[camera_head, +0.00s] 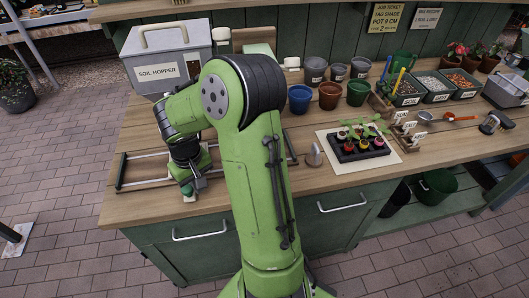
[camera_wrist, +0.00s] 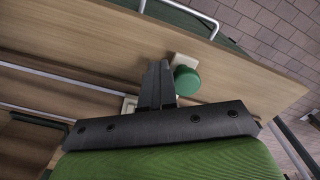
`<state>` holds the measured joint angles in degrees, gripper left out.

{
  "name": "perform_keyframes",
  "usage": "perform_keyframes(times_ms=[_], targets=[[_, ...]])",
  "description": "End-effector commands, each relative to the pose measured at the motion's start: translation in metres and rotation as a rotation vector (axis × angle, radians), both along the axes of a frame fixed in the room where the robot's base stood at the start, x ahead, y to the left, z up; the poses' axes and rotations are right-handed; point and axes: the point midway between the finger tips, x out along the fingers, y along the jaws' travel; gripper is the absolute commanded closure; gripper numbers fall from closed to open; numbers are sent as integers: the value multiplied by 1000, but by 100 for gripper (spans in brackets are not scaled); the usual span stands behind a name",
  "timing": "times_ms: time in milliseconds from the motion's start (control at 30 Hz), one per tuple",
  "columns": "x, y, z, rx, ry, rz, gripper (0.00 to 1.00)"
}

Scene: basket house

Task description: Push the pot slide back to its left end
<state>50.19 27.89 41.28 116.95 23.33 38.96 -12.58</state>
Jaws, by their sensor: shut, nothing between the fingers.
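The pot slide runs on pale metal rails (camera_head: 145,157) set in the bench top below the soil hopper. A round green knob on a cream plate, seemingly the slide's handle, shows at the front of the bench in the wrist view (camera_wrist: 187,82). My gripper (camera_wrist: 158,68) is shut and empty, pointing down at the bench, its fingertips just left of the knob in that view. Whether they touch the knob or plate I cannot tell. In the head view my gripper (camera_head: 187,184) and arm hide most of the slide's middle.
The grey soil hopper (camera_head: 168,60) stands behind the rails. A metal scoop-like object (camera_head: 314,156) and a black seedling tray (camera_head: 358,150) lie right of my arm. Coloured pots (camera_head: 329,95) stand behind. The bench's front left corner (camera_head: 115,212) is clear.

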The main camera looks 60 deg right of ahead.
Motion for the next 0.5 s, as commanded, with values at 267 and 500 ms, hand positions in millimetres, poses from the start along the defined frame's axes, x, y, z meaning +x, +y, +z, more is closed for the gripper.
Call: perform_keyframes(times_ms=[267,500], targets=[[23,23,0,0,-2,5,100],[42,42,1,1,-2,4,100]])
